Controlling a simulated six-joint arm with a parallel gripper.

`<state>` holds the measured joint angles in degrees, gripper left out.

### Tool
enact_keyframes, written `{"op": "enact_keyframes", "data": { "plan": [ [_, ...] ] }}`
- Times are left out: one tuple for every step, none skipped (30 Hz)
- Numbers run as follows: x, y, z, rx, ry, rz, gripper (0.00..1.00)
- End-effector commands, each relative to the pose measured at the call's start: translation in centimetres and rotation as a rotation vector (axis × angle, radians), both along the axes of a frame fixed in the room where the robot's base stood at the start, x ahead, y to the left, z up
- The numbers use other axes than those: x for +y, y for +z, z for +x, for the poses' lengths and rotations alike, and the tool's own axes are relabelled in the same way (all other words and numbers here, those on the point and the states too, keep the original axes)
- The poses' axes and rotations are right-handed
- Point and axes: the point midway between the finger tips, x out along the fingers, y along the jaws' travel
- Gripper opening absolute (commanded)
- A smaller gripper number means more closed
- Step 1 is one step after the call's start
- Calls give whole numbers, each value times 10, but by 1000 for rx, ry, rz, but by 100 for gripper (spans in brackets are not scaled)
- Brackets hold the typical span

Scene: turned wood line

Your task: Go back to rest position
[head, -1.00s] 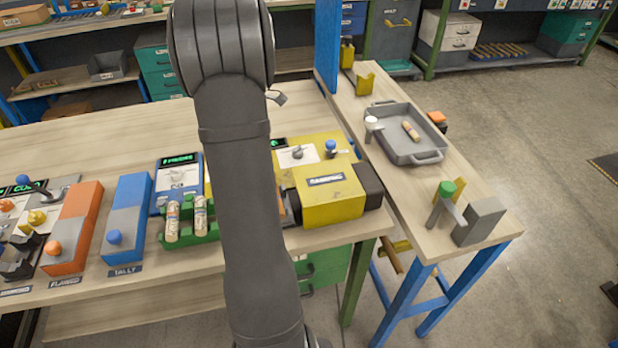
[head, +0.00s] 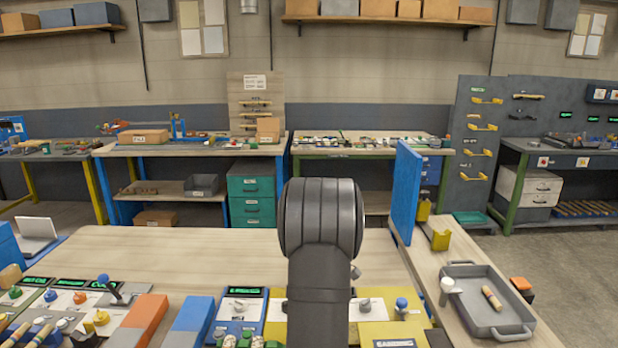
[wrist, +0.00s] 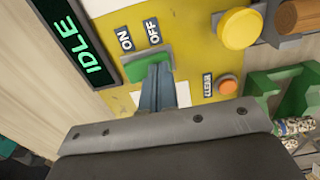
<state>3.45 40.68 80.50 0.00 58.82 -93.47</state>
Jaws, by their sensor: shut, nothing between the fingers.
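My gripper (wrist: 157,88) shows in the wrist view as a narrow pair of fingers pressed together, with nothing between them. The fingers are in front of a yellow panel (wrist: 190,92), by a green patch (wrist: 135,68) under ON and OFF labels. I cannot tell whether they touch it. A display (wrist: 75,38) on the panel's left reads IDLE. In the head view my arm rises at the bottom middle over the bench and hides the gripper.
A yellow knob (wrist: 240,28) and an orange button (wrist: 228,86) are right of the fingers. A blue upright board (head: 405,195) stands right of my arm. A grey tray (head: 457,270) holds a turned piece (head: 491,298). The bench top (head: 180,250) behind the panels is clear.

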Motion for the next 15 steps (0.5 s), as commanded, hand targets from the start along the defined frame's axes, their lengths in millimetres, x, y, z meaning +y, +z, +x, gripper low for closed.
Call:
{"op": "enact_keyframes", "data": {
  "plan": [
    [0, 0, 0, 0, 0, 0, 0],
    [0, 0, 0, 0, 0, 0, 0],
    [0, 1, 0, 0, 0, 0, 0],
    [0, 2, 0, -1, 0, 0, 0],
    [0, 3, 0, -1, 0, 0, 0],
    [0, 6, 0, -2, 0, 0, 0],
    [0, 8, 0, -2, 0, 0, 0],
    [0, 11, 0, -2, 0, 0, 0],
    [0, 17, 1, -2, 0, 0, 0],
    [0, 21, 1, -4, 0, 0, 0],
    [0, 27, 1, -4, 0, 0, 0],
    [0, 34, 1, -5, 0, 0, 0],
    [0, 40, 1, -5, 0, 0, 0],
    [0, 46, 1, -3, 0, 0, 0],
    [0, 54, 1, -5, 0, 0, 0]
  ]
}}
